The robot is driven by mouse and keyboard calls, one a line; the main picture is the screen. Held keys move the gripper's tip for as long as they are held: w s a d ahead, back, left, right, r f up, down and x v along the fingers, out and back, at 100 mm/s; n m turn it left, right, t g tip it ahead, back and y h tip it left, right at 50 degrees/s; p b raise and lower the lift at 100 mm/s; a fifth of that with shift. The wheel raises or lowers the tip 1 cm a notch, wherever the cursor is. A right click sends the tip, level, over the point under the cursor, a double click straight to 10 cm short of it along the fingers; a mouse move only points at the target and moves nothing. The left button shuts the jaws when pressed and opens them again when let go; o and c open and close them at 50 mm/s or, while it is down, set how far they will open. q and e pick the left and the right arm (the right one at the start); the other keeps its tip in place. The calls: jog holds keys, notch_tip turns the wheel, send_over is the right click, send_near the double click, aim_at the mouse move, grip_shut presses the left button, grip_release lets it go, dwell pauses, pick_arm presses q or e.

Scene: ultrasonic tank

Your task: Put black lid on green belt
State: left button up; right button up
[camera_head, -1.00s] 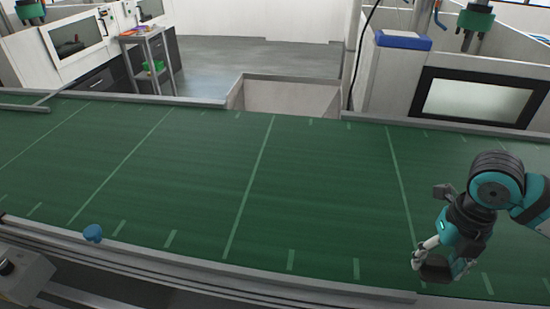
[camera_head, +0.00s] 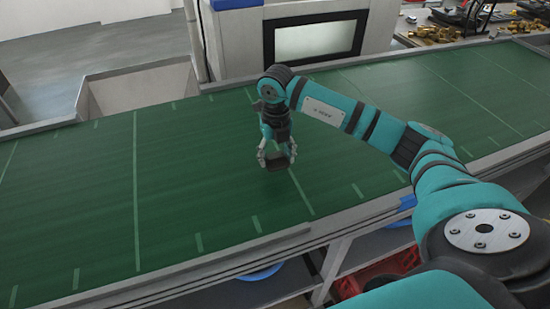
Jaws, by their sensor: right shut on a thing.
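The green belt (camera_head: 80,205) runs across the view, with lighter green lines marked on it. My right gripper (camera_head: 277,158) hangs over the middle of the belt, pointing down. It is shut on the black lid (camera_head: 276,164), a small dark piece between its fingertips. The lid is low over the belt; I cannot tell whether it touches the surface. My left gripper is not in view.
A metal rail (camera_head: 240,254) edges the belt in front. Behind it stand a machine with a window (camera_head: 314,38) and an open chute (camera_head: 140,88). A bench with brass parts (camera_head: 435,33) is at the back right. A red crate (camera_head: 385,268) sits below.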

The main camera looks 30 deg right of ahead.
aim_at(275, 164)
jog(key=shift+w+f, duration=0.1)
jog(key=shift+w, duration=0.15)
notch_tip(275, 164, down, 2)
jog(key=shift+f+p, duration=0.1)
jog(key=shift+p, duration=0.75)
jog(key=shift+f, duration=0.55)
jog(key=shift+f, duration=0.1)
jog(key=o, duration=1.4)
jog(key=shift+o, duration=0.2)
jog(key=shift+s, duration=0.1)
